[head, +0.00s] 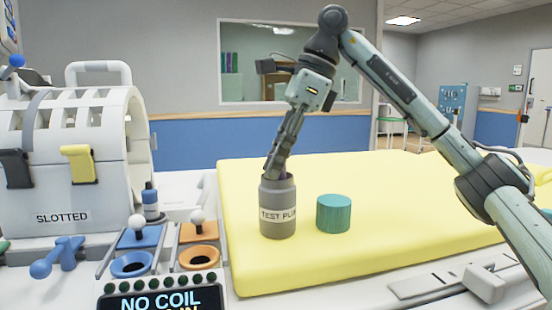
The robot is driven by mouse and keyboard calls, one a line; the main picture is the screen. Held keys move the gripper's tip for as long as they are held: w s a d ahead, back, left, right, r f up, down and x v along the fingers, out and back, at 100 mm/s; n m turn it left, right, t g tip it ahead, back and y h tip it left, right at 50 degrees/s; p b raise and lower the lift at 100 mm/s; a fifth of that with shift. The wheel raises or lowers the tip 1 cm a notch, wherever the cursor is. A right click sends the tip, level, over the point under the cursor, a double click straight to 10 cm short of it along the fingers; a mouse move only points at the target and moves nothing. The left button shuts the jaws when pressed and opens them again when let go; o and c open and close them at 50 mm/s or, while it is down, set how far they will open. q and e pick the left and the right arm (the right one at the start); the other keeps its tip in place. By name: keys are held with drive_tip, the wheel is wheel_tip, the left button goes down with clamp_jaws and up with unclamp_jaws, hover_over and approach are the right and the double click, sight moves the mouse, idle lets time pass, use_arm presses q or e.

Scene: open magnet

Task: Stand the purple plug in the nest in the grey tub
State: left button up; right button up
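The grey tub (277,222), labelled "TEST PLU…", stands upright on the yellow pad. My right gripper (274,174) points down over the tub, with its fingertips at or just inside the mouth. A small dark purplish patch shows at the mouth beside the fingers; it may be the purple plug, but most of it is hidden. The nest inside the tub is hidden by the wall. I cannot tell whether the fingers are shut on anything. My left gripper is not in view.
A teal cylinder (333,214) stands just right of the tub on the yellow pad (420,210). At left is a white slotted coil (65,180), with blue (132,264) and orange (199,257) ringed holders in front. The pad's right side is clear.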

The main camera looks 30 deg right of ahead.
drive_tip(key=shift+o, duration=1.2)
drive_tip(key=shift+f, duration=0.75)
drive_tip(key=shift+o, duration=0.6)
drive_tip(key=shift+w+f, duration=0.1)
drive_tip(key=shift+d, duration=0.1)
drive_tip(key=v, duration=1.2)
drive_tip(key=shift+r, duration=0.35)
drive_tip(key=shift+w, duration=0.1)
